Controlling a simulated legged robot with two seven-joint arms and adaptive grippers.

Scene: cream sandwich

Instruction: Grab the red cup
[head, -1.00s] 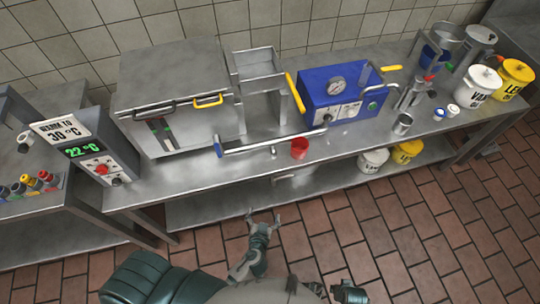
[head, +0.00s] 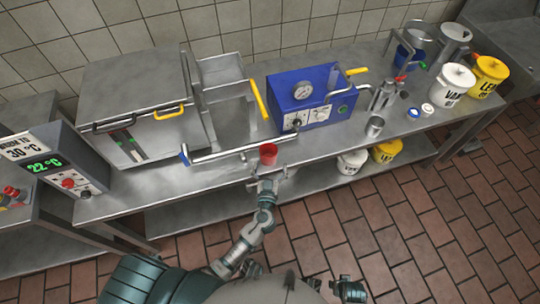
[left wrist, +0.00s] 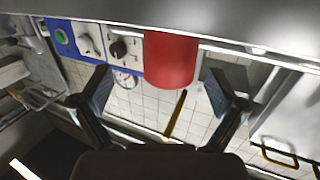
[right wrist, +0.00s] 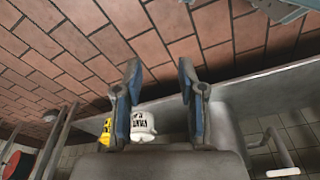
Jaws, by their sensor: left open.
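The red cup (head: 268,155) stands near the front edge of the steel counter, just below the long metal bar. My left gripper (head: 268,182) is at the counter edge, just in front of the cup. In the left wrist view the red cup (left wrist: 170,58) shows between the two spread fingers of my left gripper (left wrist: 158,85), with space on both sides. The left gripper is open and empty. My right gripper (right wrist: 160,72) has its fingers apart with nothing held, and hangs low, away from the counter.
The metal bar (head: 240,151) with a blue end lies just behind the cup. A blue machine (head: 315,97) stands behind it to the right, and a steel chamber (head: 140,100) to the left. A metal cup (head: 375,126) stands further right. A lower shelf (head: 210,202) runs beneath.

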